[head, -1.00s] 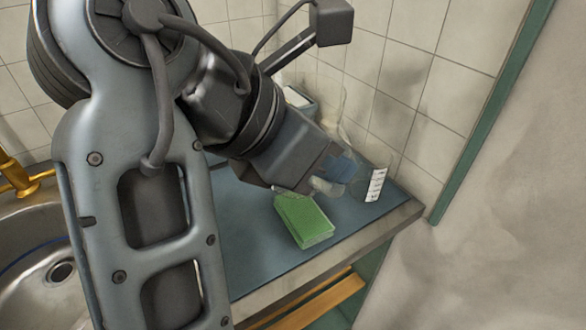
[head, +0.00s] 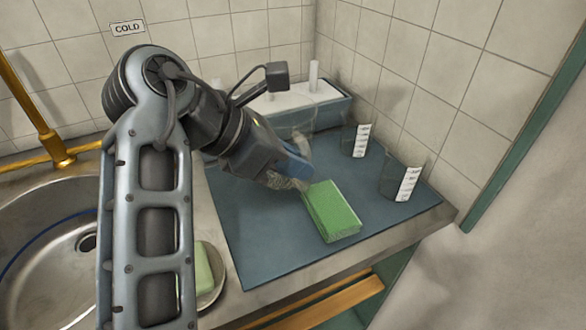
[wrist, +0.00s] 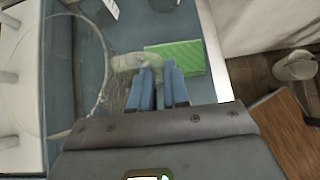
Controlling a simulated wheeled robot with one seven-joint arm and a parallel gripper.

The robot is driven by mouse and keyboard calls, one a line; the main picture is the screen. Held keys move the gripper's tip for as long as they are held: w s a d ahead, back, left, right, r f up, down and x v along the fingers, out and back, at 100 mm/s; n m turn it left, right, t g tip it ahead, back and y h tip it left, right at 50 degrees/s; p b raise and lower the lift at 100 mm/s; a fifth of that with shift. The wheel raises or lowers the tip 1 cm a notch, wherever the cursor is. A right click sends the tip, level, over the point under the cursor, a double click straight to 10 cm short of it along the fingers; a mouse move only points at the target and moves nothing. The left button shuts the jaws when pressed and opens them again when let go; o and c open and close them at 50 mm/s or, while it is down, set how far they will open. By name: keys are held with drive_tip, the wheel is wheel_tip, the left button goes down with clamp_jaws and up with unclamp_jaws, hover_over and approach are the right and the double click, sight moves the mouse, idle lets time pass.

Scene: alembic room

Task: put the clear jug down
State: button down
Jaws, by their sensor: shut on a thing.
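The clear jug (head: 293,122) is see-through and hard to make out in the head view, behind and beside my gripper (head: 290,168). In the wrist view the jug's round rim and body (wrist: 88,85) fill the left side. My gripper (wrist: 158,88) has its blue fingers shut on the jug's clear handle (wrist: 128,62). The jug is over the back of the blue-grey mat (head: 262,235). I cannot tell whether its base touches the mat.
Two clear beakers with white scales (head: 357,142) (head: 404,182) stand at the right. A pegged rack (head: 335,108) is at the back wall. A sink (head: 50,240) is left.

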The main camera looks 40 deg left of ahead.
drive_tip(key=shift+f, duration=0.75)
drive_tip(key=c, duration=1.1)
unclamp_jaws()
drive_tip(key=shift+f, duration=0.15)
drive_tip(key=v, duration=1.2)
drive_tip(key=shift+p, duration=0.35)
drive_tip(key=shift+s, duration=0.1)
